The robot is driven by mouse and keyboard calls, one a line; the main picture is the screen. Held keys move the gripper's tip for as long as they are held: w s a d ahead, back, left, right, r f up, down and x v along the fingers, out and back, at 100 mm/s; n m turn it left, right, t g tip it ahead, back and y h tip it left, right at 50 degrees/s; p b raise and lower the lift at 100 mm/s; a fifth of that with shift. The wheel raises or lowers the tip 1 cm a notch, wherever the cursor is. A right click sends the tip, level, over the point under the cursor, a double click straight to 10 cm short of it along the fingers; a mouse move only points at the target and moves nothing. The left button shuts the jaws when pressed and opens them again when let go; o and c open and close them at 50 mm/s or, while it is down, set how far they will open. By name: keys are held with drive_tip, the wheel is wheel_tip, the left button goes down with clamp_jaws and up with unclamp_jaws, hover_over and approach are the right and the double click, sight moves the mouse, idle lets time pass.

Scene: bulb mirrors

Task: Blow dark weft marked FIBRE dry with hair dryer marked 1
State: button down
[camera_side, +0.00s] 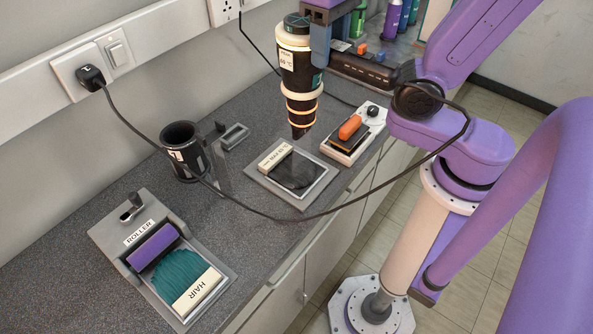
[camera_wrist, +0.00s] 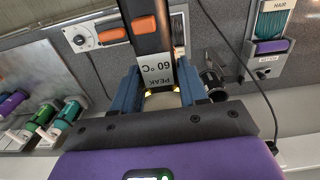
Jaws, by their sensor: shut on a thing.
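My gripper (camera_side: 320,42) is shut on the black and cream hair dryer (camera_side: 300,85). The dryer is upright, nozzle down, with orange-lit bands near its lower end. Its label reads PEAK 60 °C, also seen in the wrist view (camera_wrist: 161,72) between my blue fingers (camera_wrist: 160,90); no number 1 is readable on it. The dark weft (camera_side: 297,171) lies in a grey tray (camera_side: 300,204) beside a cream strip (camera_side: 274,156) whose small lettering is hard to read. The nozzle is above the tray's far side, apart from the weft. I cannot tell whether air is blowing.
An empty black holder (camera_side: 183,152) stands left. A cord hangs from the wall plug (camera_side: 92,77) across the counter front to my arm. The teal HAIR tray (camera_side: 178,275) with a purple roller is front left. An orange-handled device (camera_side: 350,130) stands right of the weft tray.

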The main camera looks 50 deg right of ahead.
drive_tip(key=shift+a, duration=1.65)
drive_tip(key=shift+d, duration=1.8)
drive_tip(key=shift+r, duration=0.1)
